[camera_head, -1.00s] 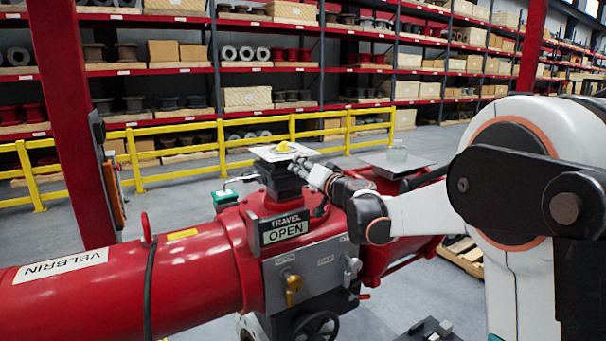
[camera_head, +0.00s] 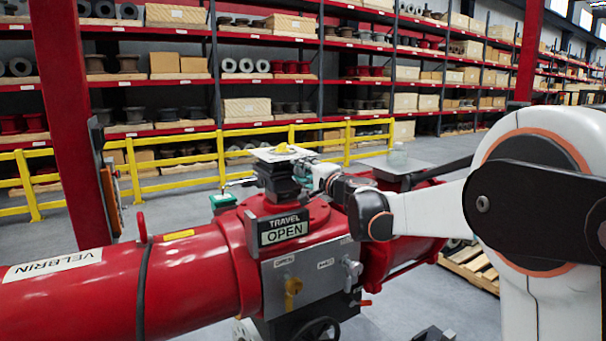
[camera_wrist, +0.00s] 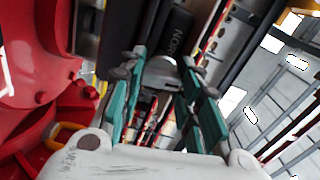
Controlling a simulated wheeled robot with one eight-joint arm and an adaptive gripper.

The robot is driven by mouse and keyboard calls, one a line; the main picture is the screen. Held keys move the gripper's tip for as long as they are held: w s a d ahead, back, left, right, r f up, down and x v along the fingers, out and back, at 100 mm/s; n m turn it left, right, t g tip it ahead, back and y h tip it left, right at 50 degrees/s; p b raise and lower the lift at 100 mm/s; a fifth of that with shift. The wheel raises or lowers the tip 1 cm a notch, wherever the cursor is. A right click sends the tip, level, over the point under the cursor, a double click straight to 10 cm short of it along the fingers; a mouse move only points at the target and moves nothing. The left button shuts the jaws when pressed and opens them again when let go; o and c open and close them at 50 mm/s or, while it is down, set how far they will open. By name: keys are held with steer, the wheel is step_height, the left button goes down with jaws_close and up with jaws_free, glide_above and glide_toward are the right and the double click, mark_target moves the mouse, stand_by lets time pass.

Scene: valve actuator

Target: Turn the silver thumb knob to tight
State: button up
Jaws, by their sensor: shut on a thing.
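In the wrist view, the teal fingers of my gripper (camera_wrist: 161,64) are closed around a pale silver-grey piece, which looks like the silver thumb knob (camera_wrist: 160,76). It sits beside a black block with partly visible white lettering (camera_wrist: 180,38). In the head view, my gripper (camera_head: 308,174) reaches from the right to the black stem block (camera_head: 279,182) on top of the red actuator (camera_head: 190,275). The fingers hide the knob there. Its turned angle cannot be read.
A sign reading TRAVEL OPEN (camera_head: 284,230) stands in front of the stem. Below it, a grey panel (camera_head: 315,275) carries a yellow knob (camera_head: 292,287) and a silver handle (camera_head: 352,271). A flat plate (camera_head: 284,154) lies above the stem. Yellow railing (camera_head: 180,163) runs behind.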

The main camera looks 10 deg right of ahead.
steer(key=shift+m, duration=0.5)
steer(key=o, duration=1.1)
steer(key=v, duration=1.2)
